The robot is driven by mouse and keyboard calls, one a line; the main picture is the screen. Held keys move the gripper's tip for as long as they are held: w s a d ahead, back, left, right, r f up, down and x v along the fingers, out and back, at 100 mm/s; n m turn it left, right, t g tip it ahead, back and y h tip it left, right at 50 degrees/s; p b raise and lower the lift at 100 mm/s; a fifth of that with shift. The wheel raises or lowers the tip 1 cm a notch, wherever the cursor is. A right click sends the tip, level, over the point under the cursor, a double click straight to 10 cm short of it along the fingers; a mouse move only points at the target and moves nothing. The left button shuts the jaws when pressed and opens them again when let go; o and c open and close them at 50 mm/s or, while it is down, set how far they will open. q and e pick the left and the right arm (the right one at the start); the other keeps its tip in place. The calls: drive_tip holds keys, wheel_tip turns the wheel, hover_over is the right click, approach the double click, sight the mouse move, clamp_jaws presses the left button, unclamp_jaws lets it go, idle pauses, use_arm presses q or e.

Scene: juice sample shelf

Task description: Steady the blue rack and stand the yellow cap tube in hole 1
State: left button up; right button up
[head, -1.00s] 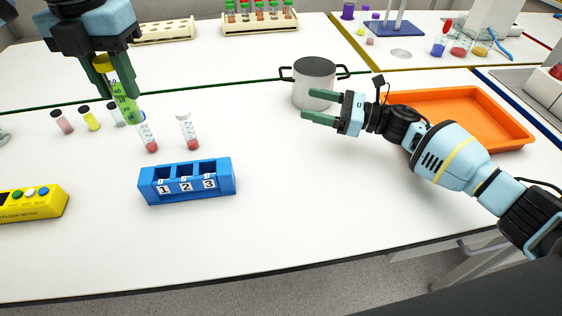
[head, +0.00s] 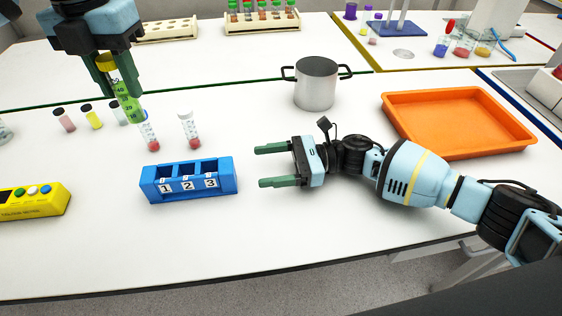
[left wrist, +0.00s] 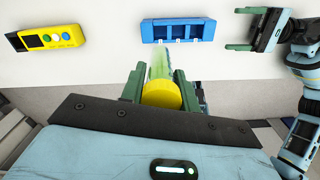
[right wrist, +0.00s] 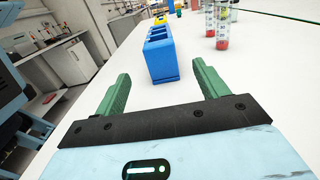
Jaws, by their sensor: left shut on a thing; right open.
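The blue rack (head: 187,182) stands on the white table, with holes labelled 1, 2 and 3 from left to right; all three look empty. My left gripper (head: 118,78) is shut on the yellow cap tube (head: 124,94), which has green contents and hangs slightly tilted above and behind the rack. In the left wrist view the yellow cap (left wrist: 161,95) sits between the fingers. My right gripper (head: 268,166) is open and empty, just right of the rack and not touching it. In the right wrist view the rack's end (right wrist: 160,58) lies ahead, between the open fingers.
Two white-capped tubes with red contents (head: 189,130) stand behind the rack. A grey pot (head: 316,84) and an orange tray (head: 458,122) are at the right. The table's front is clear.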

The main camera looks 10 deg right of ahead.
sight(226, 170)
drive_tip(key=a, duration=0.9)
drive_tip(key=shift+w+a, duration=0.15)
drive_tip(key=c, duration=1.2)
use_arm(q)
drive_tip(key=shift+m, duration=0.4)
wheel_tip(226, 170, down, 8)
drive_tip(key=shift+f, duration=0.1)
use_arm(e)
drive_tip(key=shift+o, duration=0.2)
